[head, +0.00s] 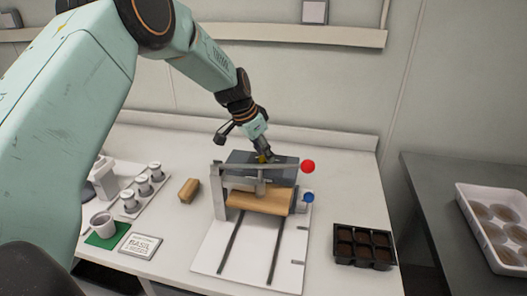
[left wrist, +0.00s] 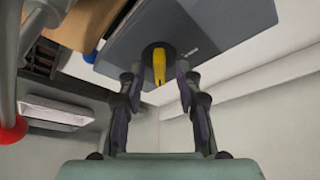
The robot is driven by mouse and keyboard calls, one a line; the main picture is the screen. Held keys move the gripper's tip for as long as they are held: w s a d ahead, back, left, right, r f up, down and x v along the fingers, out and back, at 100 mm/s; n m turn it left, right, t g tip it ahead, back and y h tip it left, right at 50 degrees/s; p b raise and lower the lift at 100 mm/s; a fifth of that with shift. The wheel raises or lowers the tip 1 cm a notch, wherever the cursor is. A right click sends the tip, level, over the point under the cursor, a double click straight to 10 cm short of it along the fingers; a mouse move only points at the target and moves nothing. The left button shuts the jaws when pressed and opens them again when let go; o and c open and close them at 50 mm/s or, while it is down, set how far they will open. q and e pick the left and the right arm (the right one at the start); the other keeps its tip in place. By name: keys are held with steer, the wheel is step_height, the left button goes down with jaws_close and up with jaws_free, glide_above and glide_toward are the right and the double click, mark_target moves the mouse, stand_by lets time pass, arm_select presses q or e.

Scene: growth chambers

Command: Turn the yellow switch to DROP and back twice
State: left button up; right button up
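The yellow switch (left wrist: 159,68) is a narrow knob on a dark round disc on the grey box (left wrist: 215,28). In the left wrist view it points toward the bottom of the picture. Small pale lettering beside the disc is too small to read. In the head view only a bit of yellow (head: 262,159) shows on the grey box (head: 284,172), below my left gripper (head: 264,150). In the left wrist view my left gripper (left wrist: 158,82) is open, with one finger on each side of the switch and gaps between. My right gripper is in neither view.
The box sits behind a frame with a red ball (head: 308,166), a blue ball (head: 309,197) and a wooden block (head: 256,199). A black cell tray (head: 337,258) stands right, a brown block (head: 189,189) left. Canisters (head: 142,185) and a cup (head: 102,222) stand farther left.

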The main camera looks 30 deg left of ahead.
arm_select(q)
steer(key=shift+w, duration=0.1)
steer(key=shift+c, duration=0.3)
steer(key=shift+d, duration=0.1)
steer(key=shift+c, duration=0.9)
jaws_close()
